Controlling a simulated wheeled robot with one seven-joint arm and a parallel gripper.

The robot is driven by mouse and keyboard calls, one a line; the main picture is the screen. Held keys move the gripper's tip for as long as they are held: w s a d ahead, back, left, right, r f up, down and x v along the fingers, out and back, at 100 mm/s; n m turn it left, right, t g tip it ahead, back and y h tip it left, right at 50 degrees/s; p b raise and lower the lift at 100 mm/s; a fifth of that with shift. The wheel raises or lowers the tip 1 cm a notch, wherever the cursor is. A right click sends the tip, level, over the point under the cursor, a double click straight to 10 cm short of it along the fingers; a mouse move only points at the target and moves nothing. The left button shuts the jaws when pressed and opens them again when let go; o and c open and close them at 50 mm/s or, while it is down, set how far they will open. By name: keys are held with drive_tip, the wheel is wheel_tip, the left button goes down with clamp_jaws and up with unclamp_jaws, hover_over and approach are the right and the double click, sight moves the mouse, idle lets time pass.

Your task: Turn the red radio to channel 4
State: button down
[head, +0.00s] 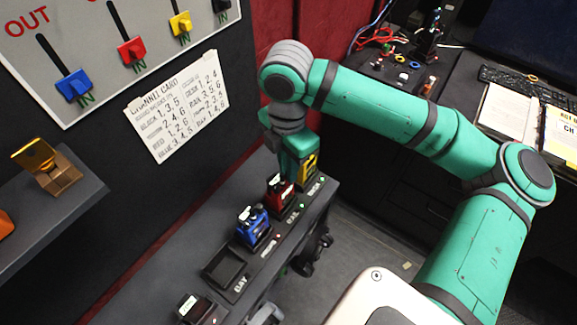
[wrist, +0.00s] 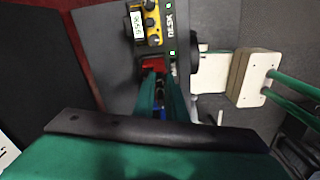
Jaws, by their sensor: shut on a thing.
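The red radio (head: 279,193) stands in a row of radios on the dark bench, between the yellow and blue ones. In the wrist view, its red top (wrist: 154,62) shows just beyond my fingertips. My gripper (wrist: 159,76) points down at it, with its two green fingers close together and shut on the top of the red radio. In the head view, my green hand (head: 298,146) hangs over the red and yellow radios. The red radio's display and knob are hidden, so I cannot read its channel.
The yellow radio (head: 307,170) and blue radio (head: 253,229) stand close on either side. An empty slot (head: 225,268) is marked DAY, with a black radio (head: 196,308) nearer. A channel card (head: 180,107) hangs on the wall below a panel of coloured sliders (head: 132,51).

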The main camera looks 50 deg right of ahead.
idle(0.3)
drive_tip(key=c, duration=1.8)
unclamp_jaws()
drive_tip(key=shift+o, duration=0.2)
drive_tip(key=shift+r, duration=0.1)
wheel_tip(320, 180, up, 11)
drive_tip(key=shift+w, duration=0.15)
drive_tip(key=shift+f, duration=0.2)
